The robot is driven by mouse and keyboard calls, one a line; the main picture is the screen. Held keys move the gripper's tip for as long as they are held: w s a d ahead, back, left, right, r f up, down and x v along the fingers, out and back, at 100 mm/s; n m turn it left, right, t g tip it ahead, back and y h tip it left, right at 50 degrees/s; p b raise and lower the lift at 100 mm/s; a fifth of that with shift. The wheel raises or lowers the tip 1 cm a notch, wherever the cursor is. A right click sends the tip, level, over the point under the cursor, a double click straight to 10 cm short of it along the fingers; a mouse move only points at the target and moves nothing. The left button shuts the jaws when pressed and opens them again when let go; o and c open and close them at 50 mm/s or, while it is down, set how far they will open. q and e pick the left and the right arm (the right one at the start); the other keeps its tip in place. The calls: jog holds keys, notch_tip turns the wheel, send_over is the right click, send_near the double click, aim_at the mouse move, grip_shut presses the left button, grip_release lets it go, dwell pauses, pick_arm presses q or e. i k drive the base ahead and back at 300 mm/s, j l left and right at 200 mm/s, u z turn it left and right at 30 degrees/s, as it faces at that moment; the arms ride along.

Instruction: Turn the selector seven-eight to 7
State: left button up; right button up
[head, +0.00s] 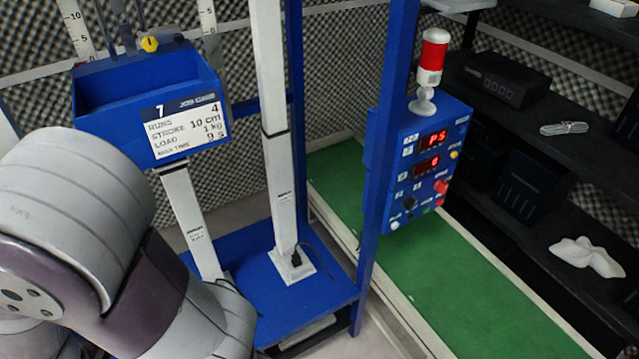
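A blue control box (425,168) is fixed to the blue upright post right of centre. It has two red displays; the upper (433,139) reads like "P5" and the lower (427,166) reads "0". A black round knob (408,202) sits at its lower left. I cannot tell whether this knob is the selector seven-eight, and its pointer and labels are too small to read. A red button (440,186) is at the right. My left arm fills the lower left, but its gripper is out of view. My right gripper is not in view.
A red and white beacon (432,62) stands on the box. A blue bin with a job card (185,125) is at left, above a blue base (305,309). A green belt (440,290) runs behind the post. Black shelves (530,190) stand at right.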

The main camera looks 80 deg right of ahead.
aim_at(409, 202)
jog(key=z, duration=3.55)
jog(key=i+l+z, duration=0.25)
jog(key=l, duration=0.25)
jog(key=i+l+z, duration=0.25)
jog(key=i+l, duration=0.1)
jog(key=l, duration=0.1)
